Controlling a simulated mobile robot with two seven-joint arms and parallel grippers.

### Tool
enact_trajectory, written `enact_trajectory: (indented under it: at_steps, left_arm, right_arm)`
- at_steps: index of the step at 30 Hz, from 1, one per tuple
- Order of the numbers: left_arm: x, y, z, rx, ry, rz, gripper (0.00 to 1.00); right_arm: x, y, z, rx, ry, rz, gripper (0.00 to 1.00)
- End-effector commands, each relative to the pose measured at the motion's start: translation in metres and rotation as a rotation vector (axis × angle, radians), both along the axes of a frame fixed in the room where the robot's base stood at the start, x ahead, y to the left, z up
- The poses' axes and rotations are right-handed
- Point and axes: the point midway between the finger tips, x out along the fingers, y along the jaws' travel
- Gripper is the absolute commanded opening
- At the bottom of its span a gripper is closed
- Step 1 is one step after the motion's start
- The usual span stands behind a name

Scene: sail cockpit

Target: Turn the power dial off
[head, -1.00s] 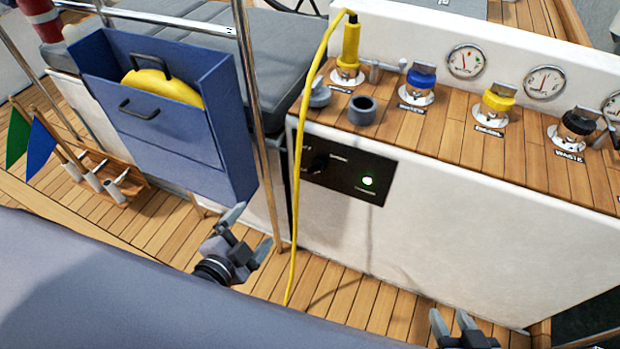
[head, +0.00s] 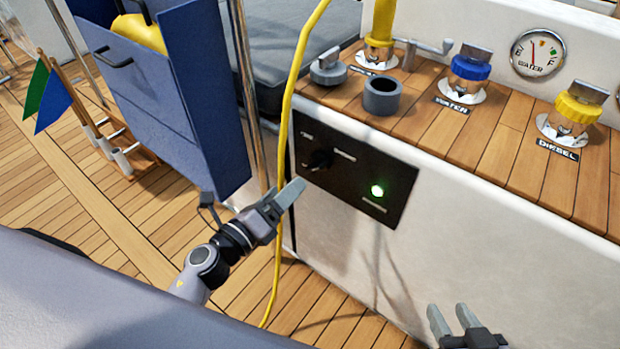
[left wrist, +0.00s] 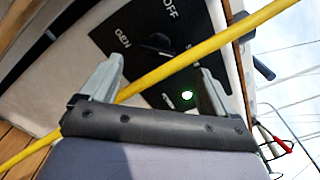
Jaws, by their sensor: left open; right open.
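The power dial (head: 320,159) is a small black knob on the left part of a black panel (head: 350,177) in the white cockpit wall. A lit green lamp (head: 377,191) sits to its right. In the left wrist view the panel shows the labels OFF and GEN, and the green lamp (left wrist: 187,95) shows between the fingers. The dial's exact pointing is too dark to tell. My left gripper (head: 291,193) is open, just left of and below the dial, apart from it. My right gripper (head: 453,318) is open and empty, low in front of the wall.
A yellow cable (head: 283,130) hangs down beside the panel and crosses my left gripper's opening in the left wrist view (left wrist: 205,50). A blue box (head: 165,90) and a metal post (head: 246,90) stand to the left. Capped deck fittings line the wooden ledge (head: 485,140) above.

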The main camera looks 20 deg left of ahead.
Motion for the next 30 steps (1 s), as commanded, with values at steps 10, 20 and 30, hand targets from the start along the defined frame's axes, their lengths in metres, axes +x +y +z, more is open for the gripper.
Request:
enact_trajectory:
  at_steps: [10, 20, 30]
  left_arm:
    - [0.016, -0.007, -0.006, 0.077, -0.029, -0.02, 0.89]
    - [0.057, -0.022, -0.007, 0.075, -0.028, -0.019, 0.89]
    - [0.071, -0.028, -0.007, 0.075, -0.026, -0.02, 0.89]
  right_arm:
    - [0.0, 0.002, -0.004, 0.003, -0.005, 0.004, 0.43]
    - [0.001, 0.002, -0.005, 0.003, -0.006, 0.005, 0.43]
    - [0.001, 0.003, -0.004, 0.003, -0.009, 0.008, 0.43]
